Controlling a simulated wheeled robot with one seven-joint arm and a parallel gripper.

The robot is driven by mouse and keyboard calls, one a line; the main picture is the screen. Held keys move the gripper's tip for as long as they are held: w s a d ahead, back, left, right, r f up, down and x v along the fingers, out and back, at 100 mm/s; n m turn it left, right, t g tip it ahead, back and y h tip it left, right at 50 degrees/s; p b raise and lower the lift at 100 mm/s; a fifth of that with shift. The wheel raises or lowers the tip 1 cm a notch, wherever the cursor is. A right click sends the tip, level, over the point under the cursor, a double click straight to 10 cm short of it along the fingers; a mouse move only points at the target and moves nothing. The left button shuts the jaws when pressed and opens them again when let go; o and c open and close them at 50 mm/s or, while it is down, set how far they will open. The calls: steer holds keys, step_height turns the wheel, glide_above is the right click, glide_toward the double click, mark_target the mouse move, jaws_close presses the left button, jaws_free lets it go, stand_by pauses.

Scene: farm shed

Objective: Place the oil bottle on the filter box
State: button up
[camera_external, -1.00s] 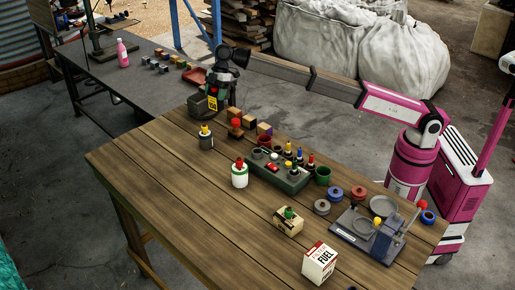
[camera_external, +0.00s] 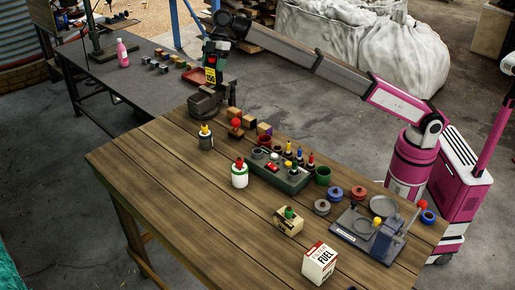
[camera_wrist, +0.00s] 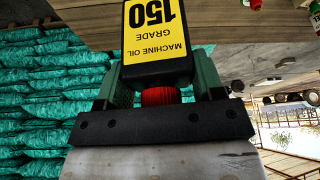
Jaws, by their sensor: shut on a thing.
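My gripper (camera_external: 214,46) is shut on the oil bottle (camera_external: 210,75) and holds it above the back left corner of the wooden table. The bottle is black with a yellow label and hangs below the gripper. In the wrist view the oil bottle (camera_wrist: 155,40) shows a "150 grade machine oil" label, and its red cap is close to the palm between the fingers of my gripper (camera_wrist: 160,85). A white box with a red band, marked "FUEL" (camera_external: 320,263), stands at the table's front right, far from the gripper. A smaller word on it is hard to read.
A dark vise-like thing (camera_external: 203,103) is just below the bottle. A green tray (camera_external: 293,183) with small bottles, a white-green can (camera_external: 240,180), a beige box (camera_external: 288,221) and a grey scale-like device (camera_external: 360,235) are on the wooden table (camera_external: 190,220). Its front left is clear.

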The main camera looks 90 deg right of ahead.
steer(key=s+a+n, duration=0.1)
steer(key=s+a, duration=0.4)
steer(key=a, duration=0.9)
steer(key=s+a+n+g, duration=0.1)
steer(key=s+a, duration=0.4)
steer(key=a, duration=0.9)
steer(key=s+a+n, duration=0.2)
steer(key=s+a, duration=0.3)
steer(key=a, duration=0.9)
steer(key=s+a+n+g, duration=0.2)
steer(key=s+a+n, duration=0.1)
steer(key=s+a, duration=2.55)
steer(key=shift+y, duration=0.5)
steer(key=shift+w+d+f, duration=0.25)
steer(key=shift+w+f, duration=1.65)
steer(key=shift+f, duration=0.75)
steer(key=shift+w+d+f, duration=0.25)
steer(key=shift+w+f, duration=1.7)
steer(key=shift+f, duration=0.75)
steer(key=shift+w+d+f, duration=0.25)
steer(key=shift+w+f, duration=1.65)
steer(key=shift+f, duration=0.75)
steer(key=shift+f, duration=0.15)
